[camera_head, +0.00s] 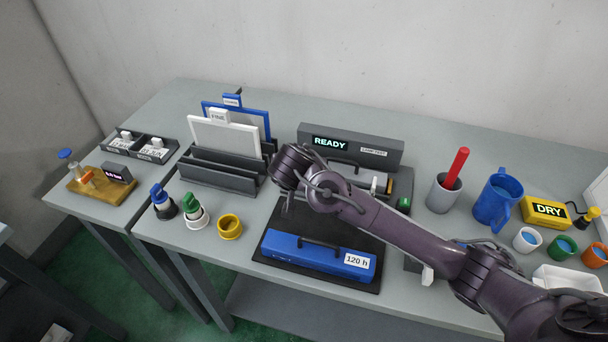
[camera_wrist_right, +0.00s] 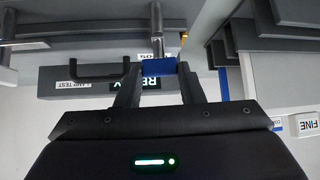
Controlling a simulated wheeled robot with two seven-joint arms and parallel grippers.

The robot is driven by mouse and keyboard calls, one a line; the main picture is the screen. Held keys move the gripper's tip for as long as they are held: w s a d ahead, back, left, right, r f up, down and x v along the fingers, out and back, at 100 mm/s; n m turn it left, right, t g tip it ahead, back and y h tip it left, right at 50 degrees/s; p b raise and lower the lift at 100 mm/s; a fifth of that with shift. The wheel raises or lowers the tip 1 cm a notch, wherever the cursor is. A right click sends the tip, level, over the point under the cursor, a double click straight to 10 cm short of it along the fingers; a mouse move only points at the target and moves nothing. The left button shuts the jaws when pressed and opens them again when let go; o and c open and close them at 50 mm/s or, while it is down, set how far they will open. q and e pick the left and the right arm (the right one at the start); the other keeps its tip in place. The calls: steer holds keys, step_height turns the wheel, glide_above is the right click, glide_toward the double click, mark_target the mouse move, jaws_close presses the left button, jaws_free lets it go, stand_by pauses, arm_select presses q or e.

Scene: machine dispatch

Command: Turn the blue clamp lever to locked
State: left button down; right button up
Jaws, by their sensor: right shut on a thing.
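The blue clamp lever (camera_wrist_right: 158,67) shows in the right wrist view as a small blue block at the end of a metal post. My right gripper (camera_wrist_right: 157,76) is shut on it, one finger on each side. In the head view my right arm hides the lever and most of the gripper. The grey machine (camera_head: 350,147) behind the arm has a display reading READY. Whether the lever sits at locked cannot be read. My left gripper is not in view.
A blue case (camera_head: 318,256) labelled 120 h lies on a black mat (camera_head: 262,246) in front. A rack (camera_head: 218,176) with white and blue boards stands left of the arm. A grey cup (camera_head: 442,195) and a blue mug (camera_head: 494,201) stand right.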

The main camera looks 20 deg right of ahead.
steer(key=shift+w+m+g+h+b, duration=0.1)
steer(key=shift+m+g+h+b, duration=0.3)
steer(key=shift+m+h+b, duration=0.4)
steer(key=shift+r, duration=0.1)
steer(key=o, duration=1)
steer(key=shift+a, duration=0.1)
steer(key=b+v, duration=0.1)
steer(key=v, duration=0.6)
steer(key=shift+s+r+b, duration=0.2)
steer(key=shift+r+b, duration=0.05)
steer(key=shift+b, duration=0.1)
